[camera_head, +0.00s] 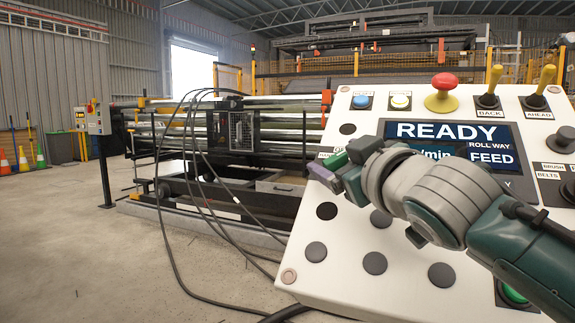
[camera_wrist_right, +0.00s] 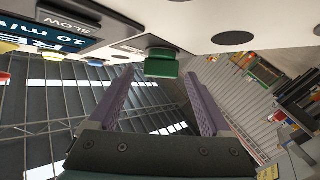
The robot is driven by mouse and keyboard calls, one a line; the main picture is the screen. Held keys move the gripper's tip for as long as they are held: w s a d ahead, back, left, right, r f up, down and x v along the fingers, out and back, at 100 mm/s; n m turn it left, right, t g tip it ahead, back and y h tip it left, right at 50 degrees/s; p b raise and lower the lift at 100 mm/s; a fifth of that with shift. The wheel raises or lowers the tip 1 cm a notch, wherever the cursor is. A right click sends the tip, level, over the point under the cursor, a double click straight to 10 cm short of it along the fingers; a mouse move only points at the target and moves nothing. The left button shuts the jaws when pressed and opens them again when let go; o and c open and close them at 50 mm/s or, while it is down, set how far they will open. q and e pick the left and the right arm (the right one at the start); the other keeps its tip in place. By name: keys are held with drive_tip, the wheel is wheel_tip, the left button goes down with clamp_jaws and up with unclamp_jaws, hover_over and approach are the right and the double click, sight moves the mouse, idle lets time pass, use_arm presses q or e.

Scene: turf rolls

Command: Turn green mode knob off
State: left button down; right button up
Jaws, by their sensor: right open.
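The green mode knob (camera_head: 336,160) sits on the left part of the white control panel (camera_head: 335,225), partly hidden by my right gripper. In the right wrist view the green knob (camera_wrist_right: 162,66) shows as a green block below a dark base. My right gripper (camera_head: 342,178) is at the knob in the head view. In the right wrist view, its two purple fingers (camera_wrist_right: 160,76) are spread apart, with the knob between their tips in the picture. I cannot tell whether either finger touches it. My left gripper is not in view.
The panel carries a display reading READY (camera_head: 450,132), a red mushroom button (camera_head: 444,82), blue and white buttons, and yellow levers (camera_head: 492,78). My right arm crosses the lower right of the panel. Black cables and a roller machine (camera_head: 240,130) stand behind it.

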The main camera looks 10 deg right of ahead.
drive_tip(key=shift+w+a, duration=0.1)
drive_tip(key=shift+w, duration=0.95)
drive_tip(key=shift+c, duration=0.4)
clamp_jaws()
drive_tip(key=n+g+y+p, duration=0.1)
drive_tip(key=n+p, duration=0.1)
drive_tip(key=p, duration=0.1)
drive_tip(key=n+g+y+p, duration=0.1)
drive_tip(key=y+p, duration=0.1)
drive_tip(key=p, duration=0.2)
drive_tip(key=n+g+y+p, duration=0.1)
drive_tip(key=n+p, duration=0.1)
drive_tip(key=p, duration=0.2)
drive_tip(key=shift+r+n, duration=0.3)
drive_tip(key=shift+r, duration=0.1)
drive_tip(key=shift+n+g+y, duration=0.4)
drive_tip(key=shift+y, duration=0.1)
drive_tip(key=shift+f+n+g+y+p, duration=0.2)
drive_tip(key=shift+n+g+y+p, duration=0.2)
drive_tip(key=shift+n+g, duration=0.15)
drive_tip(key=shift+f+n+g+y, duration=0.2)
drive_tip(key=shift+n+g+y, duration=0.2)
drive_tip(key=shift+n+g, duration=0.4)
drive_tip(key=shift+a+n+g, duration=0.1)
drive_tip(key=shift+n+g, duration=0.15)
